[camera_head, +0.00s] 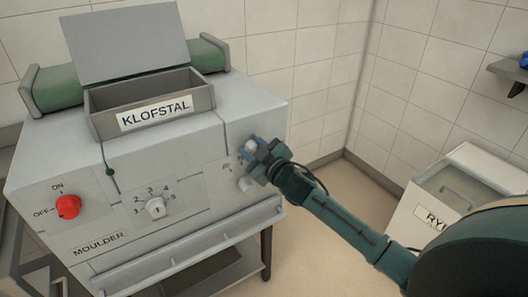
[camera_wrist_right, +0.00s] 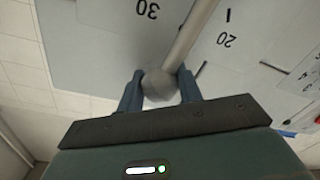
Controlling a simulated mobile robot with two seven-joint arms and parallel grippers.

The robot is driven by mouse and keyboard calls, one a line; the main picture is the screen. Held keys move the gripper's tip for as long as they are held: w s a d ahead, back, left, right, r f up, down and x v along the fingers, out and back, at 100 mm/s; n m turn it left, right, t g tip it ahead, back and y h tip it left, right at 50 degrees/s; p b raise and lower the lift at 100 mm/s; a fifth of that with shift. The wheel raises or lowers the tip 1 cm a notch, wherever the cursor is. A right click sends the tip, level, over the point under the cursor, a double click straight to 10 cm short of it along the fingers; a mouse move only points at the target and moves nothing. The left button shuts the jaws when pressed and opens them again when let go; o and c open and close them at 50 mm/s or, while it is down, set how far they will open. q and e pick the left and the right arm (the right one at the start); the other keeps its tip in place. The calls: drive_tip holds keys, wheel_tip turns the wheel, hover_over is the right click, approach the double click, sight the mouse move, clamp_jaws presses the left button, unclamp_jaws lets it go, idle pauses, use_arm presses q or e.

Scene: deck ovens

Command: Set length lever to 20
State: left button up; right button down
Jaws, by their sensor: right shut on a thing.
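The moulder (camera_head: 150,170) is a grey machine labelled MOULDER, with a hopper marked KLOFSTAL on top. My right gripper (camera_head: 258,160) is at the right end of its front, and it hides most of the length lever in the head view. In the right wrist view my right gripper (camera_wrist_right: 160,90) is shut on the lever's round grey knob (camera_wrist_right: 158,85). The lever's rod (camera_wrist_right: 192,35) runs up and right from the knob, between the scale marks 30 (camera_wrist_right: 147,8) and 20 (camera_wrist_right: 227,40). My left gripper is not in view.
A red ON/OFF knob (camera_head: 67,206) and a white numbered dial (camera_head: 155,206) are on the moulder's front. A white bin (camera_head: 420,215) stands on the floor at right. A dark shelf (camera_head: 508,72) is on the right wall. Open floor lies between machine and bin.

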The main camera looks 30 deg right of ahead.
drive_tip(key=a+n, duration=0.1)
drive_tip(key=a, duration=0.1)
drive_tip(key=a+n, duration=0.4)
drive_tip(key=shift+s+a+f, duration=0.25)
drive_tip(key=shift+f, duration=0.05)
drive_tip(key=shift+s+a+f+n+h, duration=0.15)
drive_tip(key=shift+a+f+n, duration=0.15)
drive_tip(key=shift+a+n, duration=0.3)
drive_tip(key=shift+w+a+f+n+h, duration=0.15)
drive_tip(key=shift+a+f+n, duration=0.15)
drive_tip(key=shift+a+n, duration=0.3)
drive_tip(key=shift+s+a, duration=0.1)
drive_tip(key=shift+s, duration=0.05)
drive_tip(key=c, duration=1)
unclamp_jaws()
drive_tip(key=shift+o, duration=0.2)
drive_tip(key=b, duration=0.1)
approach(215, 158)
drive_tip(key=s, duration=0.7)
drive_tip(key=shift+d+r, duration=0.25)
drive_tip(key=shift+d, duration=0.2)
drive_tip(key=shift+w, duration=0.1)
